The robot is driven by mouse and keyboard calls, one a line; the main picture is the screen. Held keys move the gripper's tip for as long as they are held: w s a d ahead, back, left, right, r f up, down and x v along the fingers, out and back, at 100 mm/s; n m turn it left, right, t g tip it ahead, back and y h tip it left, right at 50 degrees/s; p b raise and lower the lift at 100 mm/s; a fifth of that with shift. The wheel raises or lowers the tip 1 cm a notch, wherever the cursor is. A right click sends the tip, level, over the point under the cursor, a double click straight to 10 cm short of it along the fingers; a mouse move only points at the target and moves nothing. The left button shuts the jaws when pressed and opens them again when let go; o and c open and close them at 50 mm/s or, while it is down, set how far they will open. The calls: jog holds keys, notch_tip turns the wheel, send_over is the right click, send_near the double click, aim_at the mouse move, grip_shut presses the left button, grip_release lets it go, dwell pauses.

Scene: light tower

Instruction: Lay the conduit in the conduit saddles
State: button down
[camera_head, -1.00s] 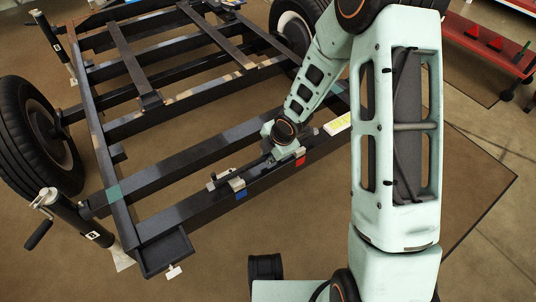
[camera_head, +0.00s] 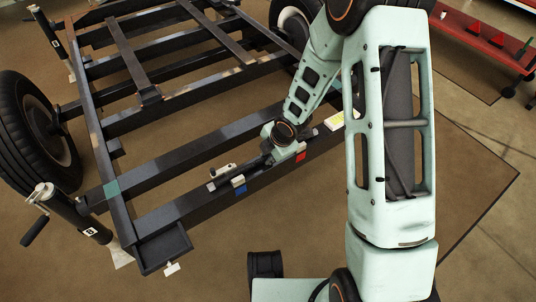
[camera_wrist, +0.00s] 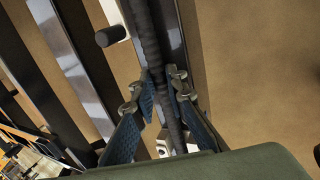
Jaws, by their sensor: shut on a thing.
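The conduit (camera_head: 254,165) is a dark, slim rod running along the near black beam of the trailer frame. In the wrist view the conduit (camera_wrist: 172,117) passes between the two blue-padded fingers of my gripper (camera_wrist: 165,92), which are shut on it. In the head view my gripper (camera_head: 284,148) is mostly hidden behind its own wrist. A grey saddle (camera_head: 238,181) stands above the blue mark, under or beside the conduit's left part. Another light saddle (camera_head: 300,148) is near the red mark, partly hidden by my gripper. I cannot tell whether the conduit touches either saddle.
A pale block (camera_head: 224,171) is on the beam's far side, beside the conduit. A jack with a crank (camera_head: 62,208) and a wheel (camera_head: 30,135) stand left.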

jog(key=c, duration=1.8)
grip_release()
jog(key=shift+c, duration=0.2)
jog(key=v, duration=1.2)
